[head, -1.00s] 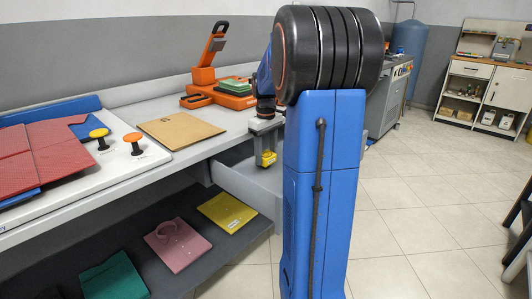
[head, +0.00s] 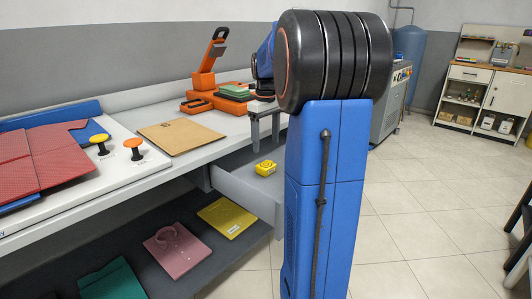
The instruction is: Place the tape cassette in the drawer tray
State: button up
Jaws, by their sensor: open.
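The tape cassette (head: 265,168), a small yellow block, lies inside the open drawer tray (head: 240,198), near its far side. The light grey drawer sticks out from under the counter; its right part is hidden behind my blue column. My gripper (head: 265,143) is above the cassette with its two grey fingers apart and empty. There is a clear gap between the fingertips and the cassette.
The counter holds a brown folder (head: 181,136), an orange machine (head: 205,90) with a green stack, and a white press panel with knobs and red cloth (head: 45,155). Folded garments lie on the dark lower shelf (head: 215,255).

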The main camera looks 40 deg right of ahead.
notch_tip(320, 180, up, 6)
jog(key=shift+a+f, duration=0.1)
jog(key=shift+f, duration=0.15)
jog(key=s+a+f+t, duration=0.15)
jog(key=s+a, duration=0.35)
jog(key=a, duration=0.5)
jog(key=s+a+f+t, duration=0.15)
jog(key=s+a, duration=0.35)
jog(key=a, duration=0.5)
jog(key=s+a+f+m+t, duration=0.1)
jog(key=s+a+f, duration=0.9)
jog(key=s, duration=0.3)
jog(key=shift+a+f+t, duration=0.4)
jog(key=shift+f, duration=0.2)
jog(key=shift+s, duration=0.15)
